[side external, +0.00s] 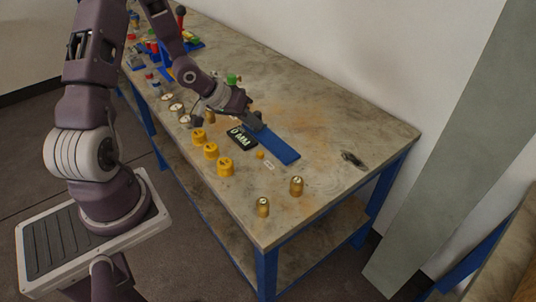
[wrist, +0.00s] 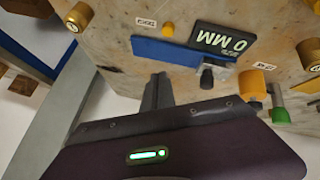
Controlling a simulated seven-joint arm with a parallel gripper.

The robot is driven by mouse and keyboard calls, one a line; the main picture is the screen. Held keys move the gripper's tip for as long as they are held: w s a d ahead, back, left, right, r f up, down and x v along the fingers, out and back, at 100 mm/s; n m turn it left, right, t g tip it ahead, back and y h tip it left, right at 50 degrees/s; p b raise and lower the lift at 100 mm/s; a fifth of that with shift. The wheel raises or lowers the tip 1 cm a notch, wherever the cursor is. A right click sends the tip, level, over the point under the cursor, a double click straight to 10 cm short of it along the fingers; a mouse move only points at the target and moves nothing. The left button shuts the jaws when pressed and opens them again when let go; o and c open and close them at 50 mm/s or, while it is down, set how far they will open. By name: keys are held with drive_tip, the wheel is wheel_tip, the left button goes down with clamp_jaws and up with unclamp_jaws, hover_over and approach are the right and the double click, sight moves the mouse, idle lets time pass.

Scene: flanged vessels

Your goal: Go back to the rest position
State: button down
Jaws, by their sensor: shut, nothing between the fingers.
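The exact height above the plate is hard to tell. A dark display reading "0 MM" (side external: 241,137) lies beside the plate; it also shows in the wrist view (wrist: 223,40).
Yellow cylinders (side external: 211,151) stand along the table's front edge. Brass cylinders (side external: 296,186) stand near the right end, with a small dark object (side external: 353,159) farther back. Round white-faced parts (side external: 176,108) and blue fixtures (side external: 165,73) crowd the left. The table's back right surface is mostly clear.

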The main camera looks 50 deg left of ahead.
drive_tip(key=s+d+r+m+g+y, duration=0.1)
drive_tip(key=s+d+r+y, duration=0.15)
drive_tip(key=r, duration=0.55)
drive_tip(key=s+d+r+m+y, duration=0.1)
drive_tip(key=s+r+y, duration=0.15)
drive_tip(key=r, duration=0.45)
drive_tip(key=s+d+r+h, duration=0.1)
drive_tip(key=s+d+r, duration=0.1)
drive_tip(key=s+d, duration=0.2)
drive_tip(key=s+d+r+m+h, duration=0.1)
drive_tip(key=s+d+r, duration=0.2)
drive_tip(key=s, duration=0.5)
drive_tip(key=s+d+r+m+g+h, duration=0.1)
drive_tip(key=s+d+r, duration=0.1)
drive_tip(key=s+d, duration=0.3)
drive_tip(key=shift+s+r+h, duration=0.25)
drive_tip(key=shift+s+h, duration=0.05)
drive_tip(key=shift+s, duration=0.5)
